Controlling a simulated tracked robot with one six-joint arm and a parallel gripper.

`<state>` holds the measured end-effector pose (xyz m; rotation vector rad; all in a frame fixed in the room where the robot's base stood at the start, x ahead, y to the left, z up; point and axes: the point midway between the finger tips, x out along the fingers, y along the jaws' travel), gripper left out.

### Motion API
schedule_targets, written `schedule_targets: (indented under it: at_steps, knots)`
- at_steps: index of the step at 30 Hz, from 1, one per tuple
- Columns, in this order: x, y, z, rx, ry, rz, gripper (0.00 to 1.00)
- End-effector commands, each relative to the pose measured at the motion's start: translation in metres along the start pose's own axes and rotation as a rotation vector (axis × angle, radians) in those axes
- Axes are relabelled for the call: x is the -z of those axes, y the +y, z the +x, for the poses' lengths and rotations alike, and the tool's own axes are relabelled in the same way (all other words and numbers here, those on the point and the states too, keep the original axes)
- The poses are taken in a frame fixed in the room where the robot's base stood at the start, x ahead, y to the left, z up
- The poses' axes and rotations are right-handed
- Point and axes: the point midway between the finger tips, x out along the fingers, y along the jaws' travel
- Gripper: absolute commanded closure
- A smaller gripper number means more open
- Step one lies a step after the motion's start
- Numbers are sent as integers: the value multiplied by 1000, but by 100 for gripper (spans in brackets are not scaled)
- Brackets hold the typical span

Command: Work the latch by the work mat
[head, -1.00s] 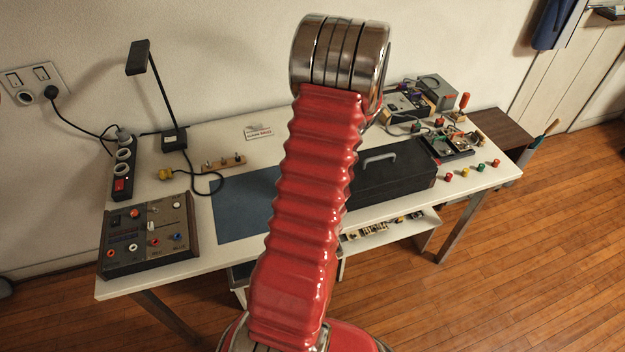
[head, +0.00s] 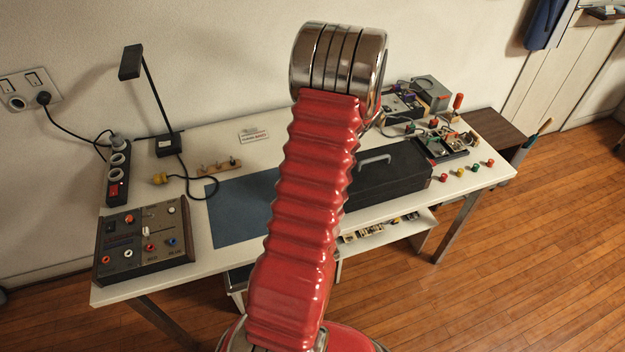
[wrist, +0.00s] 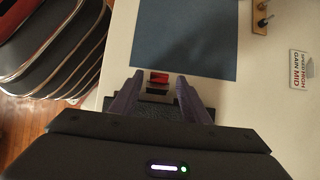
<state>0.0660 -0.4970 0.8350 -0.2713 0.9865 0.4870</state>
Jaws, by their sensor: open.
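The blue work mat (head: 238,212) lies on the white table, left of my red arm; it also shows in the wrist view (wrist: 190,38). A black case (head: 395,183) with a grey handle lies to the right of the arm. In the wrist view a small red piece (wrist: 159,77), perhaps the latch, shows by the mat's edge, with dark parts below it. My gripper (wrist: 159,79) is open, its two purple fingers on either side of the red piece in the picture. I cannot tell whether they touch it. My arm hides this spot in the head view.
A control box (head: 147,240) sits at the table's left end, with a power strip (head: 118,172) and a black lamp (head: 152,98) behind. A pegged wooden strip (head: 220,167) and a label card (head: 253,136) lie behind the mat. Electronics crowd the right end.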

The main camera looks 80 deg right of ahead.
Motion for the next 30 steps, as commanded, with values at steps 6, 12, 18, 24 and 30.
schedule_targets:
  at_steps: [6,12,18,24,30]
  knots:
    - [-1,0,-1,-1,-1,0,58]
    - [0,0,-12,0,-1,0,58]
    - [-1,-1,-41,2,0,-1,58]
    - [0,-1,-76,2,1,0,58]
    - [0,-1,-110,2,1,0,58]
